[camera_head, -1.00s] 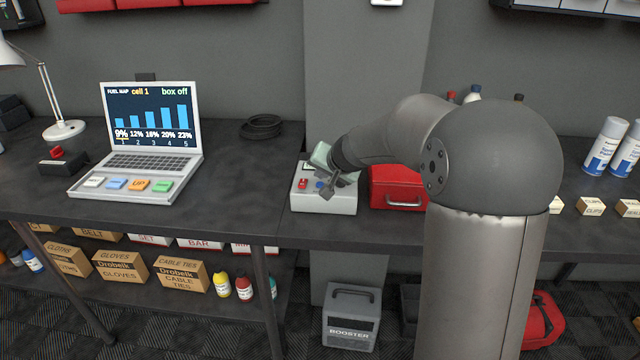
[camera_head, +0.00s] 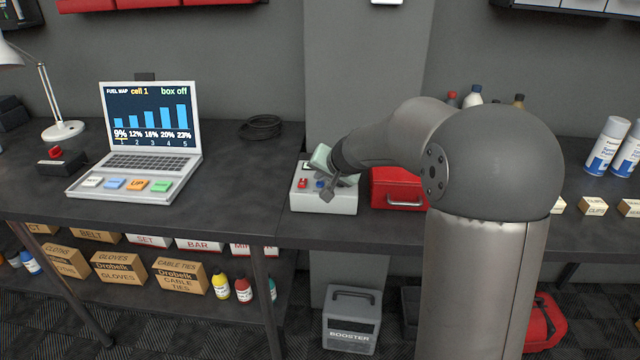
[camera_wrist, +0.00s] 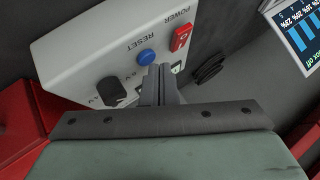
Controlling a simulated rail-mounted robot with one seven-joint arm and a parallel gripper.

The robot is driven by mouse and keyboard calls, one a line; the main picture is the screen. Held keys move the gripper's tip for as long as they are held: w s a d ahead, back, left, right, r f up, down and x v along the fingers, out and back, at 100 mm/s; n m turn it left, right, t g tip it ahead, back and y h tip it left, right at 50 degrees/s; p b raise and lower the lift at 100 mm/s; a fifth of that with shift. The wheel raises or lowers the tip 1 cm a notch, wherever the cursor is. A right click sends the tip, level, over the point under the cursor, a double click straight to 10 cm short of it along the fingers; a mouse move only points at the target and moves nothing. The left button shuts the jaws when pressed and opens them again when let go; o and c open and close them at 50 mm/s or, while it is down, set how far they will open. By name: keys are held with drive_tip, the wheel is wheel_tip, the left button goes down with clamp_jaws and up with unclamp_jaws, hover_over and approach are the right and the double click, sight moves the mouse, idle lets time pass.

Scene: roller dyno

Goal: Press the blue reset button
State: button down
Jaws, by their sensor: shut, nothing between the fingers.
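The blue reset button (camera_wrist: 146,57) sits on a light grey control box (camera_wrist: 75,45), beside the printed word RESET. In the head view the control box (camera_head: 335,203) stands on the bench, and the blue button (camera_head: 320,183) shows small beside my gripper. My gripper (camera_wrist: 160,70) is shut and empty. In the wrist view its fingertips appear just beside the blue button; I cannot tell whether they touch it. In the head view my gripper (camera_head: 326,190) is over the box. A red power switch (camera_wrist: 181,38) and a black knob (camera_wrist: 112,93) are on the same panel.
A red case (camera_head: 398,187) stands just right of the control box. A laptop (camera_head: 135,150) showing "box off" is to the left, with a black cable coil (camera_head: 261,127) behind and between. The bench between laptop and box is clear.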

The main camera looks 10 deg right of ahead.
drive_tip(key=shift+f+b, duration=0.4)
drive_tip(key=shift+b, duration=0.1)
idle(0.3)
drive_tip(key=shift+r, duration=0.1)
drive_tip(key=shift+r+p, duration=0.55)
drive_tip(key=shift+r, duration=0.2)
wheel_tip(320, 180, up, 5)
drive_tip(key=p, duration=0.3)
idle(0.4)
idle(0.4)
